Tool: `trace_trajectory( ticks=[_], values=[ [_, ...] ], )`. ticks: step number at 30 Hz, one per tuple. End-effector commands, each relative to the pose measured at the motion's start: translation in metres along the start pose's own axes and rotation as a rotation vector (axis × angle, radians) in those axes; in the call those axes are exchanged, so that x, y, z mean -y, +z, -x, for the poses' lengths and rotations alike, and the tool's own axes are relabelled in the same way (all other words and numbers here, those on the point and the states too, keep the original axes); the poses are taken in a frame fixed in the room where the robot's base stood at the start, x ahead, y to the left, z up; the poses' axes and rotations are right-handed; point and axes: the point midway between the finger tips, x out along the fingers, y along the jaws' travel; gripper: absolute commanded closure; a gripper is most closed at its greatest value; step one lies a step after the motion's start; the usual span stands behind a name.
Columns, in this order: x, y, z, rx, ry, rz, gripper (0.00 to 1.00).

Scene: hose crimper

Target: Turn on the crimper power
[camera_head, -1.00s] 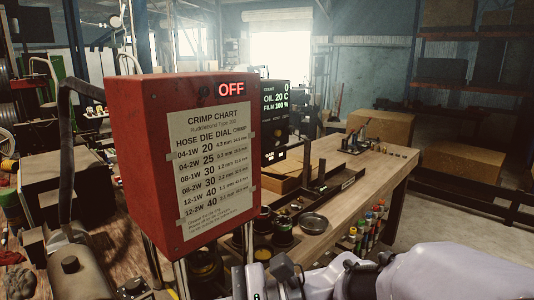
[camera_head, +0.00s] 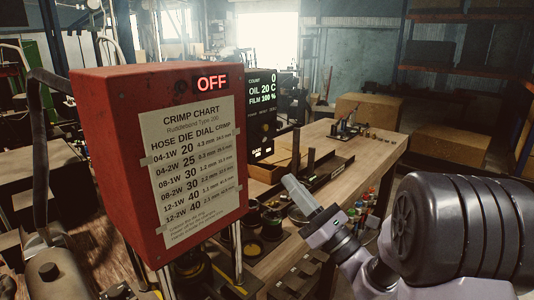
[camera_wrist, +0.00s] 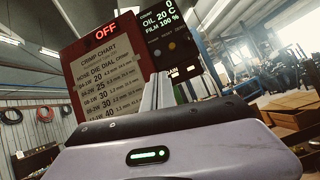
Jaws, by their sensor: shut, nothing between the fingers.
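The crimper is a red box (camera_head: 95,150) with a lit red OFF sign (camera_head: 212,82) above a paper crimp chart (camera_head: 190,165). Beside it stands a black control panel (camera_head: 262,110) reading count 0, oil 20 C, film 100 %. In the wrist view the panel (camera_wrist: 192,62) shows several small round buttons and a lit label, partly covered, that seems to read MAIN (camera_wrist: 175,73). My gripper (camera_head: 290,183) is shut and empty, to the right of and below the panel in the head view. In the wrist view its fingers (camera_wrist: 157,88) point up toward the panel's lower edge. Contact cannot be made out.
A wooden workbench (camera_head: 355,150) runs back to the right with a dark tray (camera_head: 320,175) and several small tools. Cardboard boxes (camera_head: 368,108) stand behind it. Open floor shows to the right of the bench.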

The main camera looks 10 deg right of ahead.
Motion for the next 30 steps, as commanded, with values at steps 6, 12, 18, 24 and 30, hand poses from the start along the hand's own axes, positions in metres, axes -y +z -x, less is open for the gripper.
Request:
trace_trajectory(
  ticks=[6,12,18,24,30],
  values=[
    [-0.003,0.003,-0.043,-0.001,0.006,0.000,1.00],
    [-0.002,0.001,-0.078,-0.001,0.005,0.000,1.00],
    [-0.002,0.000,-0.095,-0.002,0.003,-0.001,1.00],
    [-0.001,0.000,-0.096,-0.002,0.002,-0.001,1.00],
    [-0.001,0.001,-0.096,-0.006,0.001,0.000,1.00]
  ],
)
